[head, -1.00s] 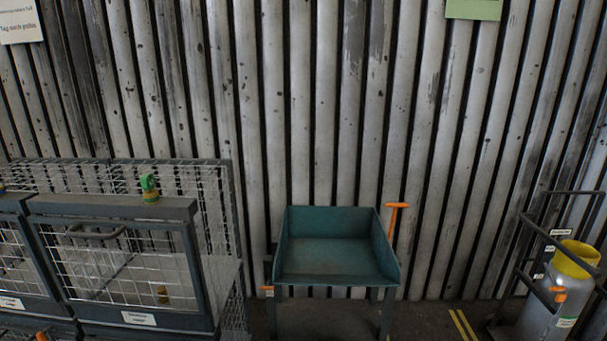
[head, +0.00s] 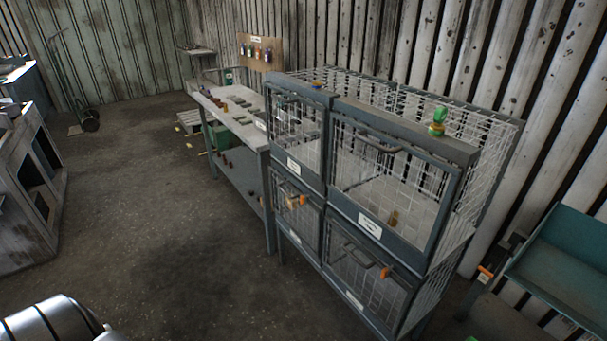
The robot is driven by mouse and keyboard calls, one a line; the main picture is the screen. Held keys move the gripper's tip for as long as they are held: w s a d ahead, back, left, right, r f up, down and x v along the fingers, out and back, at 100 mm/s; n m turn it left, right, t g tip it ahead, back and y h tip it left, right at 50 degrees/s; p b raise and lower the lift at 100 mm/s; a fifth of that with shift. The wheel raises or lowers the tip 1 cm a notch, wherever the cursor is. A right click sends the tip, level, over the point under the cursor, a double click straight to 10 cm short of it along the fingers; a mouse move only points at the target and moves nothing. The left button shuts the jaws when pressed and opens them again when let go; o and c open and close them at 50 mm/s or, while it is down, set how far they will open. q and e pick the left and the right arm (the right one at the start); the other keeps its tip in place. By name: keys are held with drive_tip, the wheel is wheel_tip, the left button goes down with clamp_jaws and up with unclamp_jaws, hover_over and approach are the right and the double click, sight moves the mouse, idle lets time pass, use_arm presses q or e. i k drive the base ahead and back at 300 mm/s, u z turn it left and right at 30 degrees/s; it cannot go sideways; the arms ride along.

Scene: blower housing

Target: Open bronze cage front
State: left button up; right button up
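A grey wire cage unit with several doors stands right of the middle in the head view. Its upper right door (head: 388,187) has a wire mesh front, a dark handle and a white label too small to read. The upper left door (head: 294,130) and the lower doors (head: 366,272) look shut. The lower doors carry orange parts. I cannot tell from the labels which front is the bronze one. Neither gripper is in view.
A workbench (head: 262,141) with small items adjoins the cage on the left. A teal tray stand (head: 569,262) is at the right. Dark cabinets (head: 25,185) stand far left. The floor (head: 165,225) between is open.

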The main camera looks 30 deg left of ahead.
sight(457, 173)
drive_tip(key=u, duration=0.2)
drive_tip(key=k, duration=0.5)
drive_tip(key=z, duration=1.05)
drive_tip(key=i, duration=0.7)
drive_tip(key=u, duration=0.8)
drive_tip(key=i, duration=0.45)
drive_tip(key=u, duration=0.55)
